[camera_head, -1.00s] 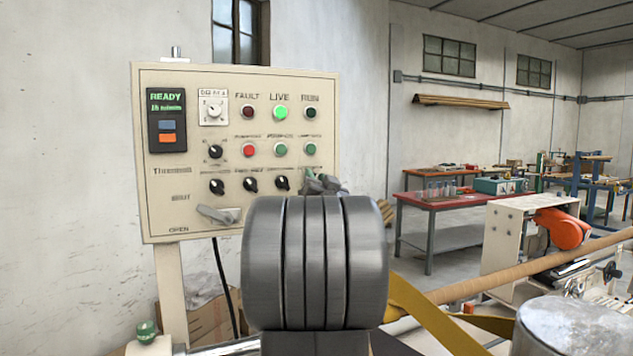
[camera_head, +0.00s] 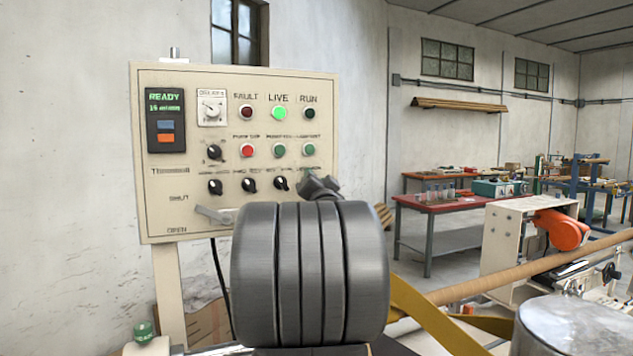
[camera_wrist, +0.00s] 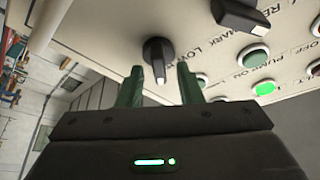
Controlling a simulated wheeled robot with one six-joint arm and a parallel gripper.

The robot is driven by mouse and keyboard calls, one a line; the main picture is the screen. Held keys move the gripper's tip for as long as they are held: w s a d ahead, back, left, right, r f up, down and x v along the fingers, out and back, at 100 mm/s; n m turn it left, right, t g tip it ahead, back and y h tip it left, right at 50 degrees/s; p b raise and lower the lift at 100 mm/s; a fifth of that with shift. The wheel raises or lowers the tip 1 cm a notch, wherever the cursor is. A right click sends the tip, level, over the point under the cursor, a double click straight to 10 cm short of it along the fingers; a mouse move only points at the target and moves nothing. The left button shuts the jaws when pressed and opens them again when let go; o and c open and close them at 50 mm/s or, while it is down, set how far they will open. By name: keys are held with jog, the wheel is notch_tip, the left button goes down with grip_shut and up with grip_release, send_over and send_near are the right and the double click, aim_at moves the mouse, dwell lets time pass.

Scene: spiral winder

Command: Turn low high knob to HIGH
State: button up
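In the wrist view, a black knob (camera_wrist: 157,52) with a white pointer mark stands out from the cream panel beside printed lettering that includes LOW. My gripper (camera_wrist: 159,72) is open, its two green fingers on either side of the knob's outer end. A gap shows between each finger and the knob, and I cannot tell how deep the knob sits between them. In the head view, my gripper (camera_head: 319,187) is at the lower right edge of the control panel (camera_head: 160,215), and this knob is hidden behind it.
Another black knob (camera_wrist: 238,14) and a lit green lamp (camera_wrist: 264,87) are near the right finger in the wrist view. Several black knobs, a red button (camera_head: 247,150) and a grey lever (camera_head: 213,214) are on the panel. The floor to the panel's right has workbenches (camera_head: 440,204).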

jog(key=b+v, duration=0.3)
jog(key=v, duration=1)
jog(key=shift+s+b, duration=0.3)
jog(key=shift+s, duration=0.1)
jog(key=p+x, duration=0.3)
jog(key=x, duration=1)
jog(key=shift+w+p, duration=0.35)
jog(key=shift+w, duration=0.05)
